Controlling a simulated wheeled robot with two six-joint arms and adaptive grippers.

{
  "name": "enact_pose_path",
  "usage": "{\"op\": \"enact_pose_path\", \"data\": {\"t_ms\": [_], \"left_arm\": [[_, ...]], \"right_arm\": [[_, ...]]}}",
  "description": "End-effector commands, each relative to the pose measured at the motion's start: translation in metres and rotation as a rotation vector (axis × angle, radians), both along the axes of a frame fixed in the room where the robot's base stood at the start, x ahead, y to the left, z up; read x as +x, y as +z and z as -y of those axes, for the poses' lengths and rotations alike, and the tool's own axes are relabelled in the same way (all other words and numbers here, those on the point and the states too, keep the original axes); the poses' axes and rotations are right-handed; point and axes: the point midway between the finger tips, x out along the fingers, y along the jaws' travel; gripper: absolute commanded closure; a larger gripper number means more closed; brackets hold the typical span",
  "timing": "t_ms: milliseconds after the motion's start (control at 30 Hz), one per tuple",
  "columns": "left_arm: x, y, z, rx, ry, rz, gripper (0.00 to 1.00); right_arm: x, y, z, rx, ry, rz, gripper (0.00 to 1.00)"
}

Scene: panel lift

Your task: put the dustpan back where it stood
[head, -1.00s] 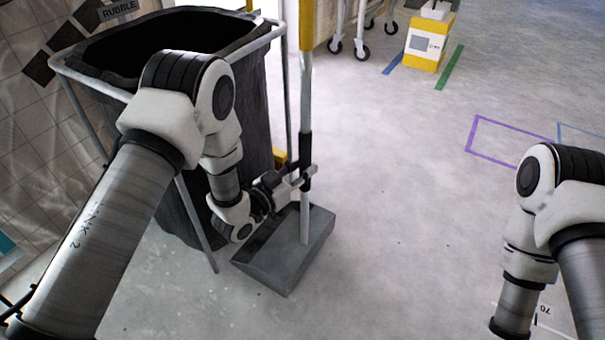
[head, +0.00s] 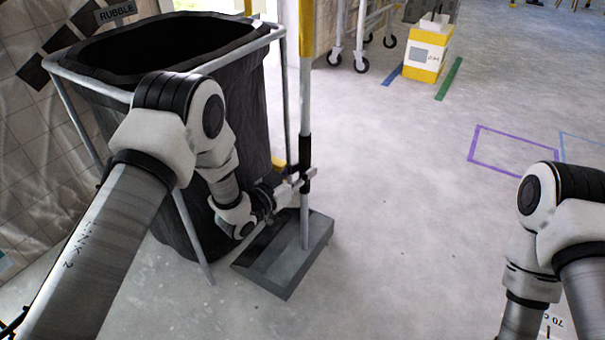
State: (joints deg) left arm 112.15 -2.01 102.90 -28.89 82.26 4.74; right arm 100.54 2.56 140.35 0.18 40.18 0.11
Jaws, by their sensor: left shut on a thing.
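The dustpan is a grey pan (head: 285,262) with a tall upright handle (head: 305,95), silver and yellow with a black grip. The pan is low at the floor, just right of the rubble bag; I cannot tell whether it touches the floor. My left gripper (head: 307,177) is shut on the handle at the black grip, above the pan. The handle's top runs out of the picture. My right arm is at the right edge, and its gripper is below the picture.
A black rubble bag (head: 180,45) in a grey tube frame stands close behind my left arm. A wheeled trolley (head: 365,30) and a yellow-white box (head: 428,52) are at the back. A purple floor outline (head: 515,150) lies at right. The middle floor is clear.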

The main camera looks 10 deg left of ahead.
Motion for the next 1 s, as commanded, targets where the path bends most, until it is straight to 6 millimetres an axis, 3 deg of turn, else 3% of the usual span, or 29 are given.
{"op": "enact_pose_path", "data": {"t_ms": [200,233,267,300,667,767,1000], "left_arm": [[0.0,-0.001,0.0,-0.001,0.0,0.003,1.0],[0.0,-0.002,0.0,0.0,0.0,0.0,0.6],[0.0,-0.001,0.0,0.0,0.0,0.0,0.49],[0.0,-0.001,0.0,0.0,0.0,0.0,0.45],[-0.004,0.002,-0.003,-0.001,0.001,-0.003,0.45],[-0.018,0.004,-0.011,-0.001,0.002,-0.005,0.45],[-0.072,0.005,-0.043,-0.002,0.004,-0.006,0.45]], "right_arm": [[0.0,0.0,0.0,0.0,0.0,0.0,0.43],[0.0,0.0,0.0,0.0,0.0,0.0,0.43],[0.0,0.0,0.0,0.0,0.0,0.0,0.43],[0.0,0.0,0.0,0.0,0.0,0.0,0.43],[0.0,0.005,0.0,0.0,0.0,-0.001,0.43],[-0.001,0.014,0.0,0.0,0.002,-0.002,0.43],[-0.002,0.04,-0.001,0.001,0.007,-0.005,0.43]]}}
